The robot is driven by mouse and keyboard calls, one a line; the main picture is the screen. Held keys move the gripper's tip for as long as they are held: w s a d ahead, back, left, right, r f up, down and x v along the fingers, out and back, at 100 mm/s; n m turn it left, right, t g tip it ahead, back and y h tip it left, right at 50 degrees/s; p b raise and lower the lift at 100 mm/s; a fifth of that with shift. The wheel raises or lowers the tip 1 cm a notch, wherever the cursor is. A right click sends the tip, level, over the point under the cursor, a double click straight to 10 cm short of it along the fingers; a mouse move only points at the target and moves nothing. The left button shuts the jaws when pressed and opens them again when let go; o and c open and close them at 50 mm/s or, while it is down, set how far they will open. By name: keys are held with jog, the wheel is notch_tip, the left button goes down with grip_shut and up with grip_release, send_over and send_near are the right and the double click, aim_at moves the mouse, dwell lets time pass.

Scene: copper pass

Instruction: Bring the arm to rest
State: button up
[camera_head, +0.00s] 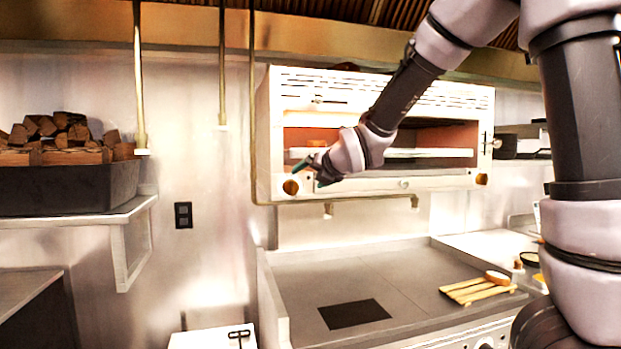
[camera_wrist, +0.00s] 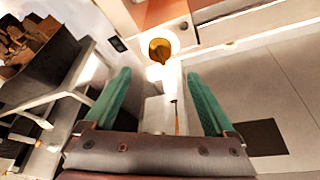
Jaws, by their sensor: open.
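My gripper (camera_head: 318,168) is at the end of my raised arm, in front of the lower left part of a white wall oven (camera_head: 262,140). In the wrist view its two green fingers (camera_wrist: 157,100) stand wide apart with nothing between them. Beyond them in that view is a round amber knob (camera_wrist: 160,46), which also shows on the oven's lower left corner in the head view (camera_head: 291,187). The gripper is above the griddle's left side and holds nothing. Whether it touches the oven front cannot be told.
A grey griddle (camera_head: 400,275) lies below, with a dark square patch (camera_head: 353,313). A slatted wooden rack (camera_head: 478,290) with a round piece on it sits at the right. A dark bin (camera_head: 70,188) of firewood stands on a wall shelf (camera_head: 118,217) at the left.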

jog(key=s+d+m+g+h, duration=0.1)
jog(key=s+d+m, duration=0.4)
jog(key=d+m, duration=0.45)
jog(key=s+d+m+g+h, duration=0.2)
jog(key=s+d+m, duration=0.3)
jog(key=d+m, duration=0.5)
jog(key=s+d+m+g, duration=0.1)
jog(key=s+d+m, duration=0.1)
jog(key=s+m, duration=0.6)
jog(key=s+d+f+m+g+h, duration=0.1)
jog(key=s+d+m, duration=0.1)
jog(key=s+m, duration=0.7)
jog(key=m, duration=0.3)
jog(key=shift+s+d, duration=0.3)
jog(key=shift+d, duration=0.1)
